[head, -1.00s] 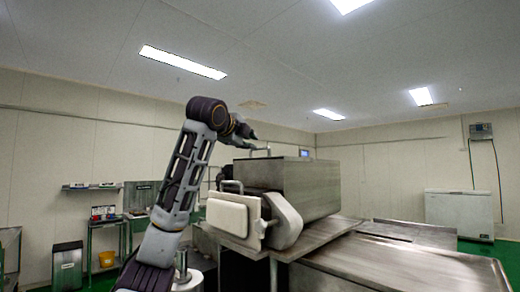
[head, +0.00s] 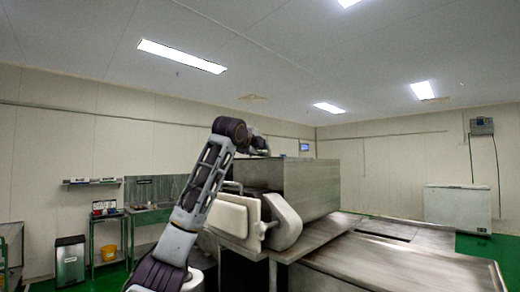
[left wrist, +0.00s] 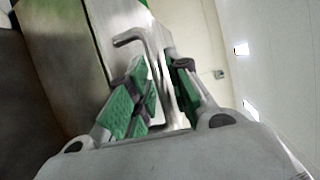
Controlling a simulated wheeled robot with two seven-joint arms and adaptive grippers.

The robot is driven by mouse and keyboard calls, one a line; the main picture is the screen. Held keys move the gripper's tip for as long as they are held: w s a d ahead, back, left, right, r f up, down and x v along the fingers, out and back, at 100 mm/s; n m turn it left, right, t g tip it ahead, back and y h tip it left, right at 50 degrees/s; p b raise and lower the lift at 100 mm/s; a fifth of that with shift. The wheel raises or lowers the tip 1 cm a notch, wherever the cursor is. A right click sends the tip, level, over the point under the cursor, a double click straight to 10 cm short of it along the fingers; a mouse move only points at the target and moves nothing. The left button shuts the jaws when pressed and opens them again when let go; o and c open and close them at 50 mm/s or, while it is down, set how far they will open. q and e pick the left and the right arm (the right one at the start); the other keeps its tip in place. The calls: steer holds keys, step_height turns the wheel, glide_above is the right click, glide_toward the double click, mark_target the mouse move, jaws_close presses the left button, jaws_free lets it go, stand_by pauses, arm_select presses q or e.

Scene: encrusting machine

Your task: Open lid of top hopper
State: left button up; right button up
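The hopper (head: 310,190) is a big grey metal box on top of the machine in the head view. Its lid is seen edge-on there and looks flat and shut. The lid's bent metal handle (left wrist: 152,55) shows in the left wrist view. My left gripper (left wrist: 165,75) has its green-padded fingers on either side of this handle. The fingers look open, with gaps beside the bar; I cannot tell whether either touches it. In the head view my left gripper (head: 260,148) is at the hopper's top, largely hidden behind its own arm.
A white box-shaped cover (head: 234,215) juts from the machine's front, close to my left arm. Flat metal tabletops (head: 400,265) spread to the right. A white chest freezer (head: 458,208) stands far right. Clear air lies above the hopper.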

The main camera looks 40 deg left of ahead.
arm_select(q)
jaws_close()
stand_by(0.4)
steer(key=shift+w+d+r, duration=0.1)
steer(key=shift+w+d, duration=0.1)
steer(key=shift+w, duration=1.85)
steer(key=shift+w+d, duration=0.15)
steer(key=shift+w, duration=1.9)
steer(key=shift+w+d+r, duration=0.1)
steer(key=shift+w+d, duration=0.1)
steer(key=shift+w, duration=1.85)
steer(key=shift+w+f, duration=0.15)
steer(key=shift+w, duration=0.8)
jaws_free()
